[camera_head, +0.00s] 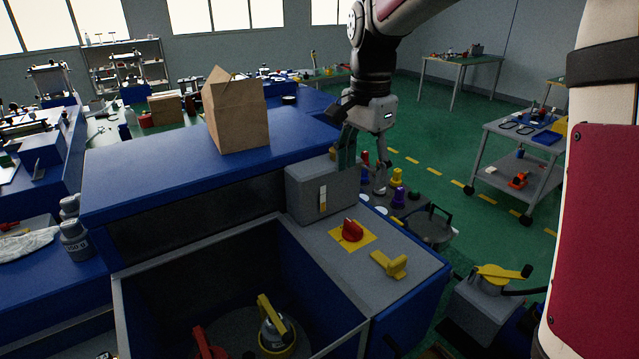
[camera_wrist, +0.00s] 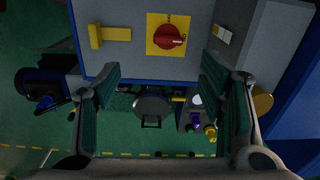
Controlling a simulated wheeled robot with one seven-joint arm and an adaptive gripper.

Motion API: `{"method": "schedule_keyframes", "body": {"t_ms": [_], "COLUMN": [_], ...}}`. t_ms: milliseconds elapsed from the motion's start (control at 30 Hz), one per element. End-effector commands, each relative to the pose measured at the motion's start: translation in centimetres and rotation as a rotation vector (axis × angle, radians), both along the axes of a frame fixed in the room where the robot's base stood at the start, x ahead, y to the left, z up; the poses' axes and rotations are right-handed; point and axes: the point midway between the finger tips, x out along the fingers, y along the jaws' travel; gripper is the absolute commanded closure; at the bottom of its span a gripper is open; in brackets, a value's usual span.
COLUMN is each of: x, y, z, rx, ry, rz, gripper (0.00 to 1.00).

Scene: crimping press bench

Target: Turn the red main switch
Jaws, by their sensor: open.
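The red main switch (camera_head: 351,230) is a round red knob on a yellow square plate (camera_head: 367,239), set on the grey top panel of the blue press bench. In the wrist view the red switch (camera_wrist: 168,37) shows at the upper middle, ahead of my fingers, with a pale mark on its face. My gripper (camera_head: 365,178) is open and empty, above and behind the switch, near the grey box. In the wrist view my gripper's fingers (camera_wrist: 160,95) stand wide apart with only floor and distant things between them. Nothing touches the switch.
A yellow lever handle (camera_head: 390,264) sits beside the switch on the panel. The grey box (camera_head: 320,190) with a small light lever rises behind it. A paper bag (camera_head: 236,112) stands on the blue top. An open blue bin holds a weight and yellow part (camera_head: 272,320).

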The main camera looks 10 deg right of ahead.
Motion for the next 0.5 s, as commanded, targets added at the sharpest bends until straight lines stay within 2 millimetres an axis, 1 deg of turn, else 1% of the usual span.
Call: {"method": "schedule_keyframes", "body": {"t_ms": [100, 267, 367, 500], "x": [0.8, 1.1, 1.0, 0.9], "y": [0.1, 0.1, 0.1, 0.1], "z": [-0.4, -1.3, -2.6, -5.2], "rx": [-0.005, -0.006, -0.005, -0.006], "ry": [0.019, 0.026, 0.028, 0.03], "rz": [-0.05, -0.07, -0.07, -0.069], "gripper": [0.37, 0.37, 0.37, 0.37]}}
